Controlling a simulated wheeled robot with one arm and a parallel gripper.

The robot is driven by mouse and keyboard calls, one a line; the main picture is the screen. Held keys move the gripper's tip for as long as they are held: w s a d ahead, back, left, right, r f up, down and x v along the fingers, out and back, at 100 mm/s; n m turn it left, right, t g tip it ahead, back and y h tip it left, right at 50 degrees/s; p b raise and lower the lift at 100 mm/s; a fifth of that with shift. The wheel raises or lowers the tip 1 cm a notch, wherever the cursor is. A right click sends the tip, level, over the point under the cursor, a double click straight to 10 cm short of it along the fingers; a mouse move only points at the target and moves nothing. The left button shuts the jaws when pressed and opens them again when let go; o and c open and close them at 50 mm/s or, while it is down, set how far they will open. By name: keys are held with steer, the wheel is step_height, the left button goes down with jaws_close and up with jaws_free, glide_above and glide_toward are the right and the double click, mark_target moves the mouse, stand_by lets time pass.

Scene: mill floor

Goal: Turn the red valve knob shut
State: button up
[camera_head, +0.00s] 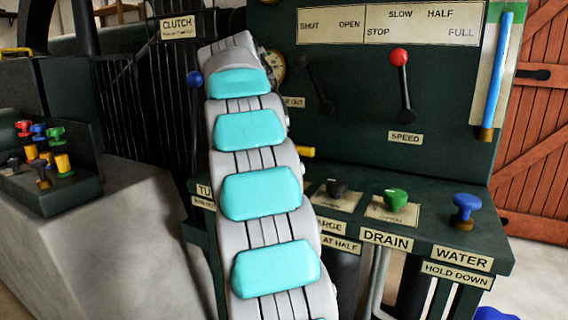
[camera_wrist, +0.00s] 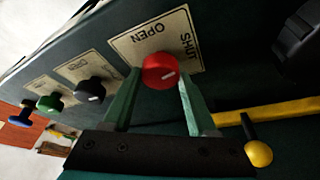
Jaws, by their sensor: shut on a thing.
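The red valve knob (camera_wrist: 159,70) sits on a cream plate (camera_wrist: 130,44) marked OPEN and SHUT, upside down in the wrist view. A short white mark on the knob's face points right and slightly up, toward the SHUT side. My gripper (camera_wrist: 160,80) has its two green fingers on either side of the knob and is shut on it. In the head view my arm hides the knob and the gripper.
A black knob (camera_head: 337,187), a green knob (camera_head: 396,198) and a blue knob (camera_head: 465,208) stand right of my arm on the bench. A red-topped lever (camera_head: 402,85) is on the panel behind. A yellow-ended lever (camera_wrist: 258,153) is close to my gripper.

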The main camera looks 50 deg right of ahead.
steer(key=shift+r+m+g+p, duration=0.15)
steer(key=shift+m+g+p, duration=0.15)
steer(key=shift+m+p, duration=0.7)
steer(key=shift+w+m+y+p, duration=0.1)
steer(key=shift+m+y+p, duration=0.2)
steer(key=shift+m+p, duration=0.15)
steer(key=shift+f, duration=0.2)
steer(key=o, duration=1.4)
steer(key=shift+c, duration=0.2)
